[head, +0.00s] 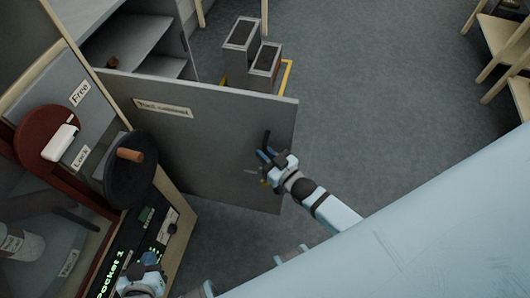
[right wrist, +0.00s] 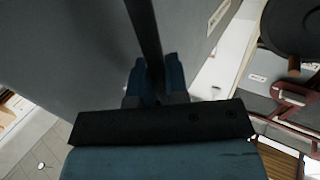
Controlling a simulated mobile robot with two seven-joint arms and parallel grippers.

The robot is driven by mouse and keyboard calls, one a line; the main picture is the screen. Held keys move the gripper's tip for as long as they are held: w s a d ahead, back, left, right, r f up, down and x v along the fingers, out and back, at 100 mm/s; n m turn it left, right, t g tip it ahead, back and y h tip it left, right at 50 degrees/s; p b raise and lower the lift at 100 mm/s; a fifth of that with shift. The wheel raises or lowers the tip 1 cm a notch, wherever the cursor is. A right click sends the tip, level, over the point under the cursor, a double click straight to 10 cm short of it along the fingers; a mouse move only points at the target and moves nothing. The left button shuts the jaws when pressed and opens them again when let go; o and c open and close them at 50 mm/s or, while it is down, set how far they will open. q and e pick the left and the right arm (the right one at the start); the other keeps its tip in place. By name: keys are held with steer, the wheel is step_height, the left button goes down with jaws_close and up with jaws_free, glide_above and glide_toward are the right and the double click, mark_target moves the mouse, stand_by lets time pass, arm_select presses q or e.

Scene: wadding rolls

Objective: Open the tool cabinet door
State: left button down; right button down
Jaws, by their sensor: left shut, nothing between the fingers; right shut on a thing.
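The grey tool cabinet door (head: 225,145) stands swung out from the cabinet (head: 135,45), with a label near its upper left. The cabinet's shelves show behind it. My right gripper (head: 268,156) is shut on the dark door handle (head: 266,140) near the door's free edge. In the right wrist view the blue fingers (right wrist: 155,85) close around the black bar handle (right wrist: 145,35). My left gripper (head: 142,275) is low at the left, beside the machine's control panel, shut and empty.
A machine with a black handwheel (head: 130,170), a red lever part (head: 45,135) and a lit panel (head: 145,240) stands at the left, close to the door. Two grey boxes (head: 240,38) stand on the floor behind the door. Wooden shelving (head: 500,40) is at upper right. The middle floor is clear.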

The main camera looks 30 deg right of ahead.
steer(key=c, duration=1.1)
jaws_free()
steer(key=shift+c, duration=0.2)
steer(key=v, duration=1.4)
steer(key=shift+w, duration=0.15)
